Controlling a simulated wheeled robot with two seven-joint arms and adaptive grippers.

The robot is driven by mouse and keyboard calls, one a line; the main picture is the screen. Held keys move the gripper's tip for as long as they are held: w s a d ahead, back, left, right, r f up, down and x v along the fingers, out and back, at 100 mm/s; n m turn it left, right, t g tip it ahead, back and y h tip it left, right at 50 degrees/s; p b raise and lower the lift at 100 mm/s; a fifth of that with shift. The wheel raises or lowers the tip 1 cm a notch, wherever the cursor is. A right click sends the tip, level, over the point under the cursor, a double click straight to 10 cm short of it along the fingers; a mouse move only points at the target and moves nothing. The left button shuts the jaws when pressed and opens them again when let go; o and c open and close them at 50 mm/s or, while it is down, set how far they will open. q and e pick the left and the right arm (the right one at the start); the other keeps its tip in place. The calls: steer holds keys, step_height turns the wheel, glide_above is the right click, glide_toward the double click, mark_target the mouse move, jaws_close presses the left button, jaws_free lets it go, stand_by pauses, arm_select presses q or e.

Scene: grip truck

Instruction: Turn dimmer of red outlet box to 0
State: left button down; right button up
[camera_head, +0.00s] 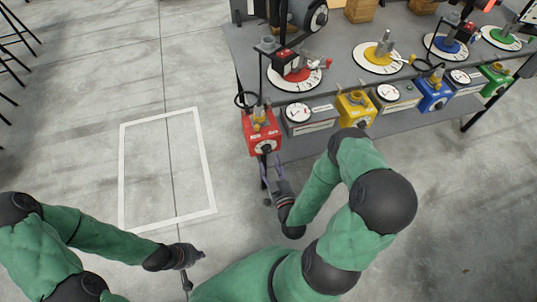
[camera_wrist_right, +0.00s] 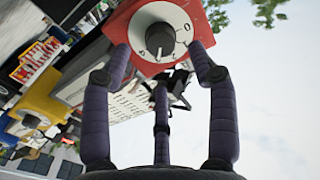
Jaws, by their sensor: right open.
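In the right wrist view the red box (camera_wrist_right: 117,25) fills the top, with the knob (camera_wrist_right: 160,40) on a white dial, whose "0" mark is right of the knob. My right gripper (camera_wrist_right: 162,55) is open, its two upper fingers left and right of the knob and a third finger below. I cannot tell whether the fingers touch the box. My left gripper (camera_head: 192,256) is low on the left, away from the bench.
A yellow box (camera_head: 356,108), a blue box (camera_head: 433,93) and a green box (camera_head: 496,80) stand to the right, with white gauges between. Round dials sit on the grey bench top (camera_head: 335,38). Floor on the left is clear, with a white marked rectangle (camera_head: 122,170).

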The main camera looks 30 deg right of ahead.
mark_target(268, 152)
steer(key=shift+b+x, duration=0.3)
steer(key=shift+x, duration=2.35)
steer(key=shift+c, duration=0.2)
steer(key=shift+a+f, duration=0.1)
steer(key=c, duration=1.1)
